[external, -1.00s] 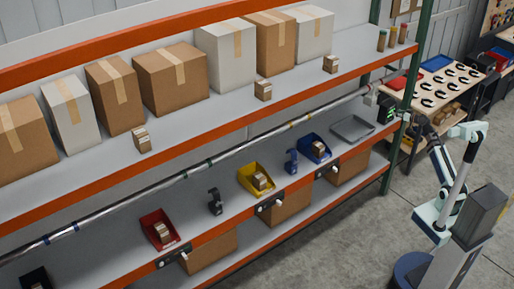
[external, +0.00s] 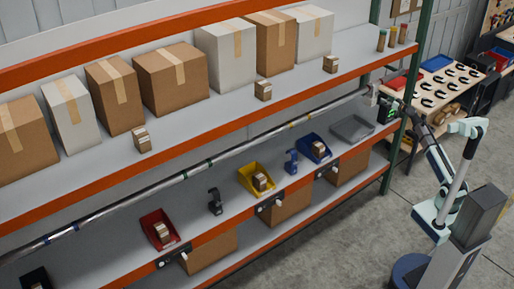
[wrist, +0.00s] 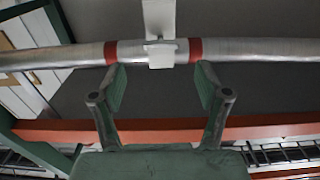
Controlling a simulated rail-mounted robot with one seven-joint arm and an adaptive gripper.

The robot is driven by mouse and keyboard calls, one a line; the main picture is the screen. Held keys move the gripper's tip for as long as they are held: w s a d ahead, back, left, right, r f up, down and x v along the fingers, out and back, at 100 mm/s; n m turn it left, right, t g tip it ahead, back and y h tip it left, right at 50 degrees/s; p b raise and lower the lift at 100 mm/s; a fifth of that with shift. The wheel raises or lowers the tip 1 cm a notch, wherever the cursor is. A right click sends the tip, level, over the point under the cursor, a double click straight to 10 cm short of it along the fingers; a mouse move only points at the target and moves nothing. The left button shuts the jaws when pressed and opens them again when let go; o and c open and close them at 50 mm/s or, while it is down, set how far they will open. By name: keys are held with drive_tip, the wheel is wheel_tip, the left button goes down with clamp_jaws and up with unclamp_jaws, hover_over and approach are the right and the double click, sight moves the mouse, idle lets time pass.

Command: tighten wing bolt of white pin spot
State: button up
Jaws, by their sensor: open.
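In the wrist view a white fitting (wrist: 160,52), which appears to be part of the white pin spot, sits on the silver pipe (wrist: 85,56) between two red bands. A white arm or plate runs from it to the top edge of the picture. I cannot make out the wing bolt separately. My gripper (wrist: 163,82) is open, with one green-padded finger on each side below the fitting and nothing between them.
An orange shelf beam (wrist: 160,131) crosses behind the fingers in the wrist view. The green rack upright (external: 390,160) stands close to my arm. A grey tray (external: 352,128), blue bin (external: 315,147) and yellow bin (external: 257,180) stand on the lower shelf.

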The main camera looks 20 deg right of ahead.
sight(377, 94)
drive_tip(key=p+x, duration=0.1)
drive_tip(key=x, duration=0.5)
drive_tip(key=shift+w+p, duration=0.4)
drive_tip(key=shift+a, duration=0.1)
drive_tip(key=shift+c, duration=0.4)
drive_tip(key=c, duration=1.1)
